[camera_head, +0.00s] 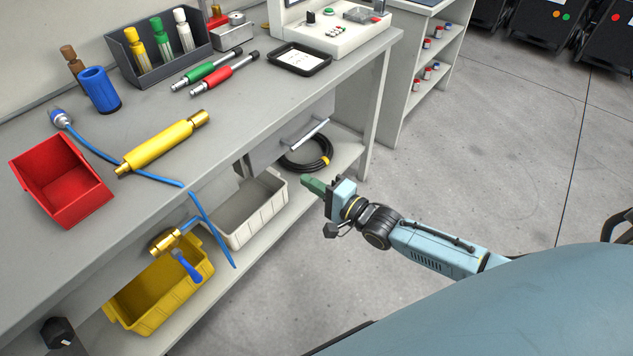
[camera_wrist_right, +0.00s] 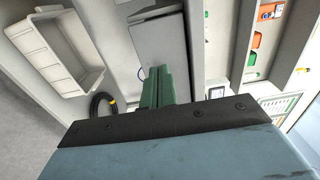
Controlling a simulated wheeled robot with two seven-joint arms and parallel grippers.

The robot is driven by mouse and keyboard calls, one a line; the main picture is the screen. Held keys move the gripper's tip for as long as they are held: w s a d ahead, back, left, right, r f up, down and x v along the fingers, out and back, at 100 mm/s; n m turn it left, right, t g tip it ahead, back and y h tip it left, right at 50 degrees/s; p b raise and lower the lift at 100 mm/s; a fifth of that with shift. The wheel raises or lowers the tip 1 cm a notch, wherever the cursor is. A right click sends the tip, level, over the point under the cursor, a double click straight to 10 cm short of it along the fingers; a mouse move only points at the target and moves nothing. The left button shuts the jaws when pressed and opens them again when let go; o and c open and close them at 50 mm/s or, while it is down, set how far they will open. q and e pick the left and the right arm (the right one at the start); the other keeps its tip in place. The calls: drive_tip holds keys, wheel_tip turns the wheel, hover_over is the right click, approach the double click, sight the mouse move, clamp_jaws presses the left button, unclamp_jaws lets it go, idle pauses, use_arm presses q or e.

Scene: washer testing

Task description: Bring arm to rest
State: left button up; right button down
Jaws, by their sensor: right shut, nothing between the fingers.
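My right gripper (camera_head: 312,186) is in the middle of the head view, in front of the workbench's right part and apart from it. Its green fingers are shut with nothing between them. The fingers also show in the right wrist view (camera_wrist_right: 163,88), pointing toward the bench front. My right arm (camera_head: 430,247) reaches in from the lower right. My left gripper is not in view. The workbench (camera_head: 240,110) carries a red bin (camera_head: 62,180), a yellow cylinder (camera_head: 162,143), a blue cup (camera_head: 99,90) and green and red handled tools (camera_head: 215,72).
Below the bench top are a white bin (camera_head: 250,212), a yellow bin (camera_head: 160,290) and a coiled black hose (camera_head: 306,155). A brass valve with a blue handle (camera_head: 178,252) hangs at the bench front. A blue hose (camera_head: 140,175) drapes over the edge. The grey floor (camera_head: 500,150) at right is clear.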

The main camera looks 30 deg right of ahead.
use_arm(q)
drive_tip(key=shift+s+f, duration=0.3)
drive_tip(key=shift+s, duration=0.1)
use_arm(e)
drive_tip(key=shift+s+d, duration=0.3)
drive_tip(key=shift+s, duration=0.35)
